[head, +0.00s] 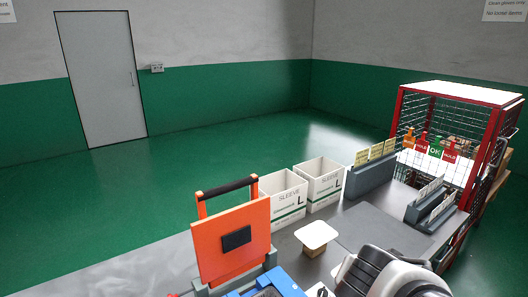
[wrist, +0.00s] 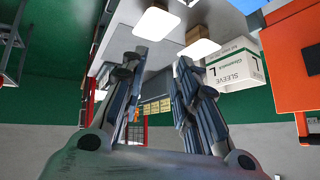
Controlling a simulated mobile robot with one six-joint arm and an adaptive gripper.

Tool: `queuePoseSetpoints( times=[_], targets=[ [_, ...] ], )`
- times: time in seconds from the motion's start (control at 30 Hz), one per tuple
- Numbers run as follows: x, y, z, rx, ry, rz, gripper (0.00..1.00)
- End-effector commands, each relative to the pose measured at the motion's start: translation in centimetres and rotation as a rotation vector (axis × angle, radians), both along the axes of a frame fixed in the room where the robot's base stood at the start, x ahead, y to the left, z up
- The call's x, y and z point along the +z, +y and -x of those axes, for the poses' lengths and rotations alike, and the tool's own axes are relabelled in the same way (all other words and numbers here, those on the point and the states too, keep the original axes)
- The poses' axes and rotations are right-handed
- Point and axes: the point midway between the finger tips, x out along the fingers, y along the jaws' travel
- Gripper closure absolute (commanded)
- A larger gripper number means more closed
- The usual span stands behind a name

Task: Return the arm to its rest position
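My gripper (wrist: 163,52) shows in the wrist view with its two dark fingers spread apart. The space between the fingers is empty, so it is open and holds nothing. The wrist view is upside down, with the bench at the top and the far wall below. In the head view, a white and black part of my arm (head: 390,275) stands at the bottom right, over the near edge of the grey bench (head: 385,232). I cannot make out the gripper's fingers in the head view.
An orange panel with a black handle (head: 230,240) stands left of two white sleeve boxes (head: 283,194). A white-topped brown block (head: 316,235) sits on the bench near my arm. Grey card racks (head: 370,172) and a red wire cage (head: 455,130) are at right. Green floor beyond is clear.

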Motion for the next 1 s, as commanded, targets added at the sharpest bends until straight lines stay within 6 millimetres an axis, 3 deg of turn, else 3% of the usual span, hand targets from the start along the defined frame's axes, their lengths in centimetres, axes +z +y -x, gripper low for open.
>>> queuePoseSetpoints(
  times=[0.1,0.2,0.4,0.5,0.67,1.0],
  targets=[
    [1.4,-1.2,4.0,0.048,0.086,0.075,0.72],
    [1.7,-1.0,7.6,0.131,0.181,0.105,0.72],
    [1.6,2.0,13.7,0.385,0.315,0.093,0.72],
    [1.6,3.6,15.5,0.497,0.34,0.079,0.72],
    [1.6,4.9,16.7,0.591,0.35,0.069,0.72],
    [1.6,5.0,16.8,0.6,0.353,0.07,0.72]
  ],
)
